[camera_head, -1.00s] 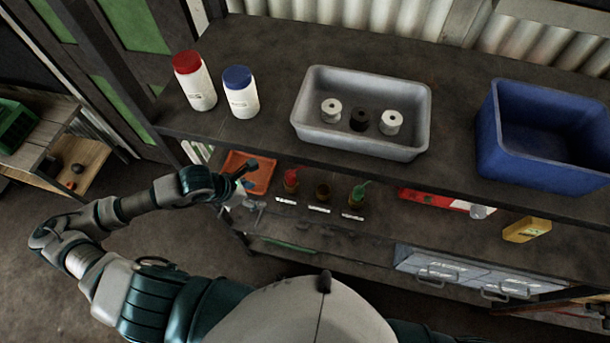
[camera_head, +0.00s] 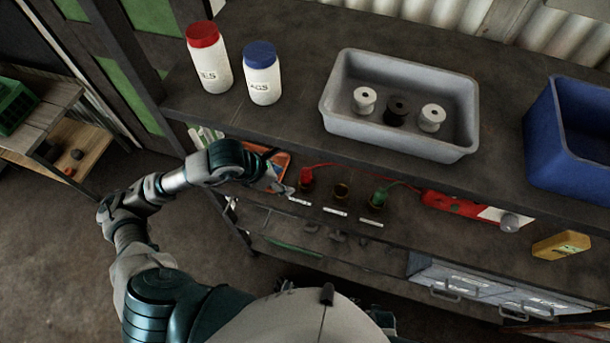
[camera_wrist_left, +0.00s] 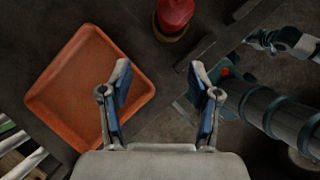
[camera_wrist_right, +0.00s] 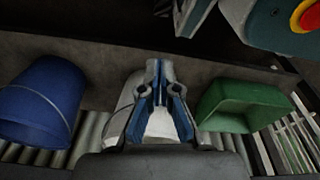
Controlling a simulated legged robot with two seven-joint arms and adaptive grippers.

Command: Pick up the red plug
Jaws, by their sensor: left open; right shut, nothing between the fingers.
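The red plug (camera_head: 305,174) stands in a round socket on the lower shelf, left of an empty socket (camera_head: 341,190) and a green plug (camera_head: 379,194). In the left wrist view the red plug (camera_wrist_left: 174,14) shows at the top, beyond the fingers. My left gripper (camera_head: 284,187) is open and empty, just left of the red plug and apart from it; its fingers also show in the left wrist view (camera_wrist_left: 162,95). My right gripper (camera_wrist_right: 158,85) is shut and empty in the right wrist view, away from the plugs.
An orange tray (camera_wrist_left: 82,85) lies left of the red plug. The upper shelf overhangs with two bottles, a grey bin (camera_head: 400,139) with spools and a blue bin (camera_head: 575,140). A red device (camera_head: 462,205) and yellow box (camera_head: 561,245) lie further right.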

